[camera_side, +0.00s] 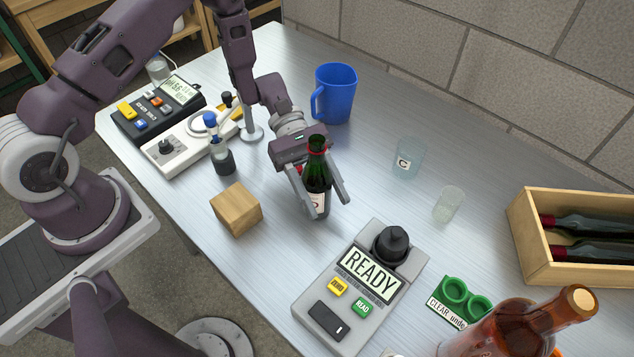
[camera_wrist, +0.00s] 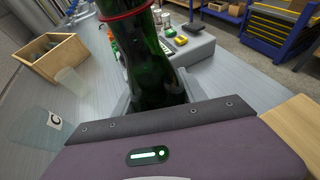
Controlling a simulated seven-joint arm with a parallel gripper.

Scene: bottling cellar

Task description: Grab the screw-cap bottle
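A dark green bottle (camera_side: 317,172) with a red ring round its neck and a pale label stands upright on the table; its cap type is hard to make out. It also fills the middle of the wrist view (camera_wrist: 150,65), its top cut off. My gripper (camera_side: 329,208) has its fingers on either side of the bottle's lower body. The fingers look open, with a small gap visible on the right side in the side view. In the wrist view the gripper body hides the bottle's base.
A wooden block (camera_side: 236,209) and small blue-capped bottle (camera_side: 222,157) stand left. A READY device (camera_side: 318,310) sits in front, a blue mug (camera_side: 335,94) behind. Clear cups (camera_side: 408,158), a bottle crate (camera_side: 523,240) and a large amber bottle (camera_side: 500,330) are right.

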